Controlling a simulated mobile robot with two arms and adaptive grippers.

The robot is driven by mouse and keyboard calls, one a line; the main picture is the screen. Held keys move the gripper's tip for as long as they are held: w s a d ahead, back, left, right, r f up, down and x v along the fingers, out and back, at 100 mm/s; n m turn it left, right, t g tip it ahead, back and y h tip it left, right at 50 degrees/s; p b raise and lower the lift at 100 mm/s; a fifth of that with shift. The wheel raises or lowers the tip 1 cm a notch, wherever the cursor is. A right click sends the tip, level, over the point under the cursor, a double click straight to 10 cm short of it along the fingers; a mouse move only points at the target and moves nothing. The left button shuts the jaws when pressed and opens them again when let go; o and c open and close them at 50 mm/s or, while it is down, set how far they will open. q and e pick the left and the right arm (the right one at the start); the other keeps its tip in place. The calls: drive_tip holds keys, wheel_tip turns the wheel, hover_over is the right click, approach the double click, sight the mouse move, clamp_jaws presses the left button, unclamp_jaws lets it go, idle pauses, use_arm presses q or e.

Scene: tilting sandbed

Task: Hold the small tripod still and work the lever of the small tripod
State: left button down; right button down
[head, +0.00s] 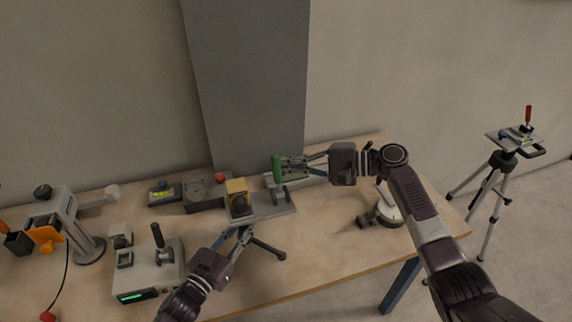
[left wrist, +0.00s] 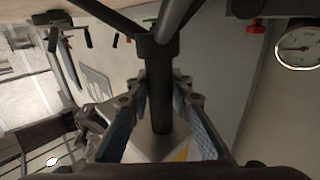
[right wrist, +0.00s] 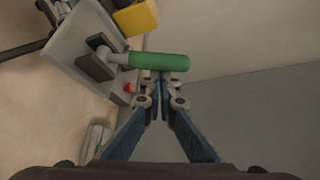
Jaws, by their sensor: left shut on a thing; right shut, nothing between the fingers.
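The small tripod stands on the table, its grey top plate (head: 262,208) carrying a yellow and black block (head: 238,196) and a green-handled lever (head: 277,168). One dark leg (head: 266,247) shows below. My left gripper (head: 238,238) is shut on the dark centre column (left wrist: 162,105), which runs between its fingers in the left wrist view. My right gripper (head: 287,164) is shut and empty, its tips beside the green handle. In the right wrist view the closed fingertips (right wrist: 158,82) are right by the handle (right wrist: 160,62); I cannot tell whether they touch.
A control box (head: 150,275) with a dark joystick stands at the front left, with a grey stand (head: 68,215) behind it. A gauge box (head: 203,194) is at the back. A round white device (head: 384,212) stands at the right. A larger tripod (head: 508,150) stands on the floor.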

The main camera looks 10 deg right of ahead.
drive_tip(key=shift+s+r+n, duration=0.15)
drive_tip(key=shift+s+n, duration=0.15)
drive_tip(key=shift+s+r+n+t+y, duration=0.2)
drive_tip(key=shift+s+n+t+y, duration=0.1)
drive_tip(key=shift+s+n+y, duration=0.25)
drive_tip(key=n, duration=0.1)
drive_tip(key=s+n+y, duration=0.1)
drive_tip(key=s+n+t, duration=0.1)
drive_tip(key=shift+d+r+y, duration=0.25)
drive_tip(key=shift+d, duration=0.05)
drive_tip(key=n, duration=0.1)
drive_tip(key=s+n+y, duration=0.1)
drive_tip(key=shift+s+d+n, duration=0.2)
drive_tip(key=shift+s+n, duration=0.1)
drive_tip(key=shift+n, duration=0.05)
drive_tip(key=shift+s+f, duration=0.2)
drive_tip(key=shift+s, duration=0.2)
drive_tip(key=w+r, duration=0.2)
drive_tip(key=w, duration=0.2)
drive_tip(key=v, duration=1)
drive_tip(key=shift+d+f, duration=0.2)
drive_tip(key=shift+f, duration=0.2)
